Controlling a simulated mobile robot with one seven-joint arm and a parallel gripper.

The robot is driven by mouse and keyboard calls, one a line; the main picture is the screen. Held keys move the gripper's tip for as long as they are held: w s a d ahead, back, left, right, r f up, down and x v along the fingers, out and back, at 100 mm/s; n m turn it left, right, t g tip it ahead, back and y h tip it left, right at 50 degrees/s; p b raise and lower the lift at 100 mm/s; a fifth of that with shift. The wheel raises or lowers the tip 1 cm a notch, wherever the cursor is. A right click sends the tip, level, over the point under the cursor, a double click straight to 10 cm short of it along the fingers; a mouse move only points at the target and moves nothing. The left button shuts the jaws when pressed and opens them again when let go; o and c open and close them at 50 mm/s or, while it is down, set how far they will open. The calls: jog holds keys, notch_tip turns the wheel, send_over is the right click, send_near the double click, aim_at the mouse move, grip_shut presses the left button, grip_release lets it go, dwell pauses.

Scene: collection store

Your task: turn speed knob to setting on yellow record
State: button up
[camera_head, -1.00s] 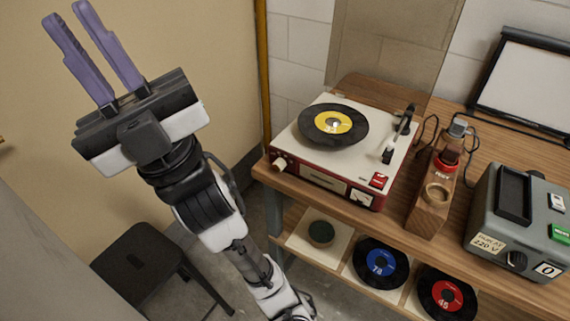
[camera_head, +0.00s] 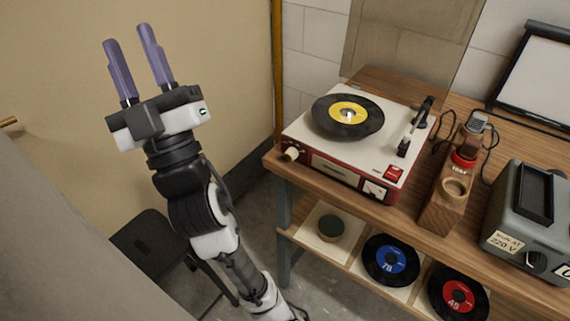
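A record player (camera_head: 407,131) with a cream top and red front stands at the left of the wooden bench. A black record with a yellow label (camera_head: 349,112) lies on its platter; I cannot read the label's number. A round cream knob (camera_head: 291,154) sits at the left end of the red front; its setting is too small to read. My gripper (camera_head: 131,68) is left of the player, pointing up in front of the beige wall. Its two purple fingers are apart with nothing between them, and it does not touch the player.
A wooden stand (camera_head: 440,213) and a grey box (camera_head: 526,222) stand right of the player. A black stool (camera_head: 150,240) is below my arm.

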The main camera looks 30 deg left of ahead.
jog(key=w+a+f+m+t+h+b, duration=0.1)
jog(key=w+a+f+m+t+h, duration=0.15)
jog(key=f+h, duration=0.3)
jog(key=w+a+f+m+t+h+b, duration=0.1)
jog(key=w+f+m+t+h, duration=0.2)
jog(key=f, duration=0.4)
jog(key=m+t+h+b, duration=0.1)
jog(key=m+h+b, duration=0.2)
jog(key=h, duration=1.5)
send_near(288, 157)
jog(key=shift+y, duration=0.25)
jog(key=w+p, duration=0.2)
jog(key=w, duration=0.6)
jog(key=shift+w+a+f+p, duration=0.1)
jog(key=shift+w+p, duration=0.25)
jog(key=c, duration=0.7)
